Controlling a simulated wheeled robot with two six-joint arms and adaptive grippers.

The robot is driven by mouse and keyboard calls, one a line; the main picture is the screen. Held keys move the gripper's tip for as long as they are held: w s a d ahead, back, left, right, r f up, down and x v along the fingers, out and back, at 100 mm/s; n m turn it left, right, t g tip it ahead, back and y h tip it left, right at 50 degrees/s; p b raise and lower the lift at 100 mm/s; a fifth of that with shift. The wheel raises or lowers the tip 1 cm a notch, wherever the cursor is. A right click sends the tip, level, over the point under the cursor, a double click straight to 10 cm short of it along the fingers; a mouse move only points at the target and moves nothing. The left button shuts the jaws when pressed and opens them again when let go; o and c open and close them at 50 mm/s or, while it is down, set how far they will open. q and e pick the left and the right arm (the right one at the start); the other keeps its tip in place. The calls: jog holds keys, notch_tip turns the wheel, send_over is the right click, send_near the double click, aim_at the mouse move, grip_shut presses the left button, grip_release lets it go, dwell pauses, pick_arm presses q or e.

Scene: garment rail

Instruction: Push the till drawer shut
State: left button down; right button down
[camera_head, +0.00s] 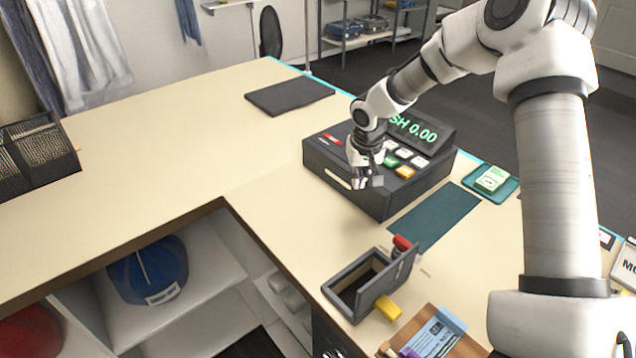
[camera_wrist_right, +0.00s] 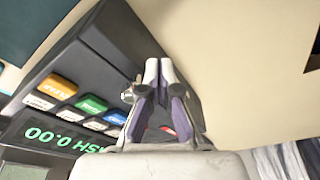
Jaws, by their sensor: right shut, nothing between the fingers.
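The till (camera_head: 410,190) is a dark grey box on the counter, with coloured keys and a green-lit display. Its front, with a pale handle strip (camera_head: 325,173), faces the lower left. The drawer looks flush with the body, with no open gap visible. My right gripper (camera_head: 369,183) is shut and empty, pointing down in front of the till's front face. In the right wrist view its closed fingertips (camera_wrist_right: 159,68) are beside the till's dark edge (camera_wrist_right: 120,42). I cannot tell whether they touch it. My left gripper is not in view.
A grey box with a raised lid (camera_head: 355,290) stands in front of the till, near a cardboard tray (camera_head: 440,335). A teal mat (camera_head: 437,213) and a small teal tray (camera_head: 510,187) lie to the right. The counter left of the till is mostly clear.

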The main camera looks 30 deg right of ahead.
jog(key=shift+a+r, duration=0.1)
notch_tip(320, 180, up, 8)
jog(key=a+p, duration=0.1)
jog(key=p, duration=0.4)
jog(key=shift+s+a+p, duration=0.15)
jog(key=shift+a+p, duration=0.1)
jog(key=shift+p, duration=0.15)
